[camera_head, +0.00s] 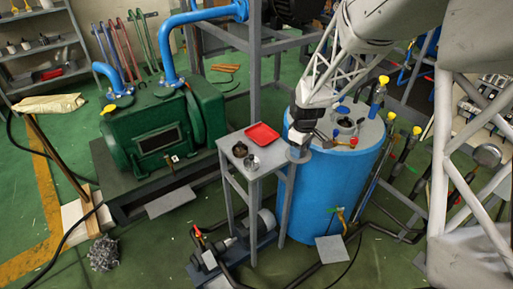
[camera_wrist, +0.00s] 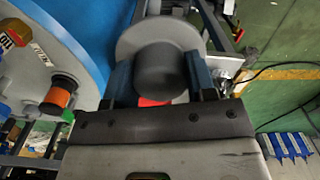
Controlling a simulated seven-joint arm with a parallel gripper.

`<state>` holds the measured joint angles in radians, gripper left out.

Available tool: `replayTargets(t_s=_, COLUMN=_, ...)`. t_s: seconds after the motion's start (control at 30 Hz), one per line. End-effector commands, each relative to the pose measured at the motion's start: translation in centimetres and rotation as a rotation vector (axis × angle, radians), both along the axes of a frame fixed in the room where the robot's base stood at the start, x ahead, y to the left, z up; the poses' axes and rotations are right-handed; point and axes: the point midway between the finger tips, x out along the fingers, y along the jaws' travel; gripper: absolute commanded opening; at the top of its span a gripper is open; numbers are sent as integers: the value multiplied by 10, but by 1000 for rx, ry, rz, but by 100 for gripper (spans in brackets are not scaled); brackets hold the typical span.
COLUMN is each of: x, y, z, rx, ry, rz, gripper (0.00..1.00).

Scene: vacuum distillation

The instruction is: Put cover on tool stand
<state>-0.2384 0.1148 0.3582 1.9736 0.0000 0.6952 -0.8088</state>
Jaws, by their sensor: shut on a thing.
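The grey cover (camera_wrist: 130,40) is a round disc with a thick dark knob, seen in the wrist view. My gripper (camera_wrist: 160,68) is shut on the knob, with one finger on each side. In the head view my gripper (camera_head: 299,138) holds the cover (camera_head: 298,156) at the right edge of the tool stand (camera_head: 232,143), beside the blue tank. The stand is a small grey table on thin legs. A red tray (camera_head: 262,134) and two small metal cups (camera_head: 240,149) are on its top. I cannot tell whether the cover touches the stand.
The large blue tank (camera_head: 315,205), with valves and a bottle on its lid, stands close at the right of the stand. A green pump (camera_head: 150,130) with blue pipes is at the left. A grey frame post (camera_head: 255,75) rises behind the stand. Hoses lie on the floor.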

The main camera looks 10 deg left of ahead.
Motion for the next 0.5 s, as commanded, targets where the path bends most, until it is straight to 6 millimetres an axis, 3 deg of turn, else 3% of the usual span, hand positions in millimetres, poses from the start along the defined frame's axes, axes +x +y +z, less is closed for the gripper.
replayTargets(t_s=0.1, x=-34, y=12, z=-8, rx=0, ry=1, rz=3, gripper=21)
replayTargets(t_s=0.2, x=-53, y=18, z=-13, rx=0, ry=0, rz=2, gripper=21)
replayTargets(t_s=0.5, x=-75, y=23, z=-19, rx=0, ry=-1, rz=0, gripper=21)
